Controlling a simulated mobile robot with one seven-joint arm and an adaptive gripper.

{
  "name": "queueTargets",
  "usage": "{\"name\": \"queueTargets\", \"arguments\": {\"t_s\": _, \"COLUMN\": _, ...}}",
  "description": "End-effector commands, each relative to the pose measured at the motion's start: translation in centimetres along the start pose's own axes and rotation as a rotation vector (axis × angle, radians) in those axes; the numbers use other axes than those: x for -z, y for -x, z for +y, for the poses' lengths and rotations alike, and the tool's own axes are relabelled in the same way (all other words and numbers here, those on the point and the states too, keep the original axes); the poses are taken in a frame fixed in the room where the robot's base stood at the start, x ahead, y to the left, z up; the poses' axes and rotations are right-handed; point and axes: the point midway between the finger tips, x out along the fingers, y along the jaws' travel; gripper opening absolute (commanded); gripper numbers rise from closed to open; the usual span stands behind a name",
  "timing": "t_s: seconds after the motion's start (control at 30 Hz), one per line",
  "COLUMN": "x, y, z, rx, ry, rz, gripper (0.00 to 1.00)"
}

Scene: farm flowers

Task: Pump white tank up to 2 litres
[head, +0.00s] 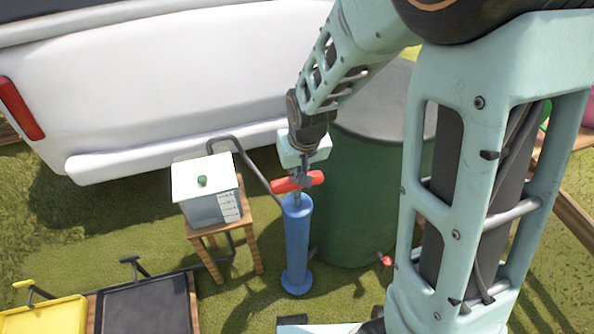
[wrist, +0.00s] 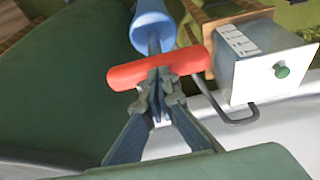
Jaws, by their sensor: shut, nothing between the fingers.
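The white tank (head: 207,201) is a box with a green knob on its lid and a marked scale on its side. It stands on a small wooden stool and also shows in the wrist view (wrist: 265,75). Beside it stands a blue hand pump (head: 297,245) with a red cross handle (head: 285,184). A dark hose runs between the tank and the pump. My gripper (head: 305,178) is at the middle of the handle. In the wrist view, the fingertips (wrist: 158,77) are together against the red handle (wrist: 125,76), with nothing visible between them. The liquid level cannot be read.
A large green barrel (head: 360,200) with a red tap stands right behind the pump. A white vehicle (head: 180,80) fills the back. A black tray (head: 147,305) and a yellow tray (head: 45,317) lie at front left. Grass is open around the pump's base.

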Motion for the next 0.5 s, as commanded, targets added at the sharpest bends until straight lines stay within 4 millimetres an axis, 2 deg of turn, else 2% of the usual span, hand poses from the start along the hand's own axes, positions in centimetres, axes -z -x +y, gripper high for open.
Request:
{"name": "queueTargets", "arguments": {"t_s": 0.03, "x": -0.6, "y": -1.7, "z": 0.0, "rx": 0.0, "ry": 0.0, "rz": -0.004, "gripper": 0.0}}
{"name": "queueTargets", "arguments": {"t_s": 0.23, "x": -1.7, "y": -5.0, "z": 0.0, "rx": 0.0, "ry": 0.0, "rz": -0.005, "gripper": 0.0}}
{"name": "queueTargets", "arguments": {"t_s": 0.33, "x": -2.0, "y": -6.1, "z": 0.0, "rx": 0.0, "ry": 0.0, "rz": -0.004, "gripper": 0.0}}
{"name": "queueTargets", "arguments": {"t_s": 0.5, "x": -2.0, "y": -6.3, "z": 0.0, "rx": 0.0, "ry": 0.001, "rz": -0.004, "gripper": 0.0}}
